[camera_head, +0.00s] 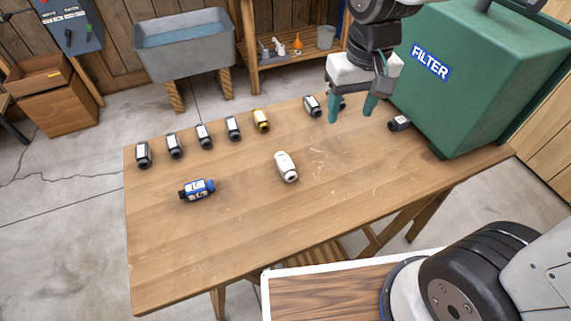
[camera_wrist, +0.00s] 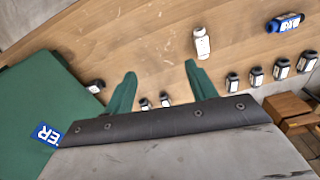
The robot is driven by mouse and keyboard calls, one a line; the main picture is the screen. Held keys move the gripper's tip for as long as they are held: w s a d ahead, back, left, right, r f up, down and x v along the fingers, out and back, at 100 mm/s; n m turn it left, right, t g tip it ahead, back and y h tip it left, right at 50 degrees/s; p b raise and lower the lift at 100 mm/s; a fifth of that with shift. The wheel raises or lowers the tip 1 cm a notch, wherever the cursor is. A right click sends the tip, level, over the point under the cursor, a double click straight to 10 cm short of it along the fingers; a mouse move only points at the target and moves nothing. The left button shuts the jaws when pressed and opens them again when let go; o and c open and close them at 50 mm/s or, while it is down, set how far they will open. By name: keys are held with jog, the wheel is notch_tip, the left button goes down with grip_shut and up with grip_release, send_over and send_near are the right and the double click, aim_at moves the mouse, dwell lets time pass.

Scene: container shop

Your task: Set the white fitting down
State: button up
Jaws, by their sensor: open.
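The white fitting (camera_head: 286,167) lies on its side near the middle of the wooden table, apart from the other fittings. It also shows in the wrist view (camera_wrist: 201,43). My gripper (camera_head: 350,115) is open and empty above the far right part of the table, to the right of the white fitting. Its two green fingers (camera_wrist: 158,88) are spread in the wrist view, with nothing between the tips but bare table. Dark fittings (camera_head: 312,105) lie close to my gripper, one partly hidden behind a finger.
A blue fitting (camera_head: 197,189) lies at the table's left. Several dark fittings (camera_head: 174,146) and a yellow one (camera_head: 261,120) stand in a row along the far side. A green FILTER box (camera_head: 470,80) stands at the right end, a dark fitting (camera_head: 399,123) beside it. The table's front is clear.

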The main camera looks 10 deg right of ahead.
jog(key=w+a+f, duration=0.4)
jog(key=a+f, duration=0.2)
jog(key=n, duration=0.1)
send_over(285, 162)
jog(key=shift+g, duration=0.3)
jog(key=f, duration=0.7)
jog(key=shift+w+f, duration=0.3)
jog(key=f, duration=0.8)
jog(key=shift+s+d+f, duration=0.1)
jog(key=shift+s, duration=0.25)
jog(key=c, duration=1.2)
jog(key=shift+o, duration=0.2)
